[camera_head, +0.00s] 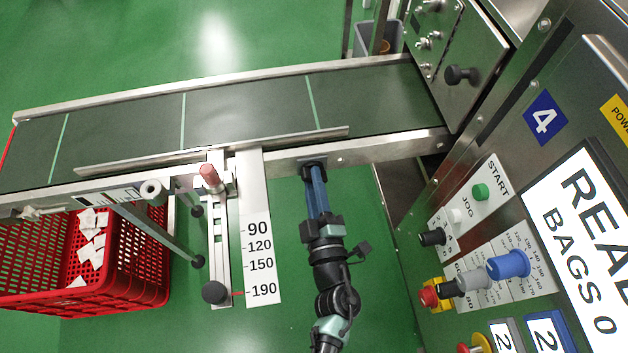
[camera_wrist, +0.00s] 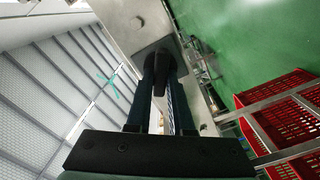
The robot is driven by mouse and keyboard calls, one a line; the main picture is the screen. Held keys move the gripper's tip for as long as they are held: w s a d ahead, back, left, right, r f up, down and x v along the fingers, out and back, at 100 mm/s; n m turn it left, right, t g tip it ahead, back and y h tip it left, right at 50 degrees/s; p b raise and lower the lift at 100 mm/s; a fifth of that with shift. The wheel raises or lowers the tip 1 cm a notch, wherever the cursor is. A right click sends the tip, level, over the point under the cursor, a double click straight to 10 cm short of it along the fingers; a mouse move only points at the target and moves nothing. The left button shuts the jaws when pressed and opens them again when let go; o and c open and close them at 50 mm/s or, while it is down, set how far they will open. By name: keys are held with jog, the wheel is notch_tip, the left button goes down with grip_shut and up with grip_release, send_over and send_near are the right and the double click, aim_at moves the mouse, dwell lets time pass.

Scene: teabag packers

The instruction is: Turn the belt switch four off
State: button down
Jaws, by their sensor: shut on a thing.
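The belt switch (camera_head: 313,161) is a small dark part on the near side rail of the conveyor, mostly covered by my gripper (camera_head: 315,182). In the wrist view the switch shows a dark square plate (camera_wrist: 150,47) on the metal rail, with a black handle (camera_wrist: 157,86) standing out between my fingers. My gripper (camera_wrist: 161,85) is shut on this handle, with one finger on each side. The switch's markings are hidden, so I cannot tell its position.
The conveyor belt (camera_head: 240,117) has a raised guide along its near side. A clamp post with a red handle (camera_head: 209,176) and a number scale (camera_head: 261,215) stand left of my arm. A red basket (camera_head: 140,287) with white packets is at lower left. The machine's control panel (camera_head: 470,205) is at right.

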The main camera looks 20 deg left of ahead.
jog(key=n+b, duration=0.1)
jog(key=n, duration=0.5)
jog(key=shift+f+b, duration=0.2)
jog(key=shift+b, duration=0.15)
jog(key=shift+n, duration=0.4)
jog(key=c, duration=0.8)
grip_release()
jog(key=shift+s, duration=0.15)
jog(key=p+v, duration=0.1)
jog(key=v, duration=1.1)
jog(key=shift+s+d, duration=0.25)
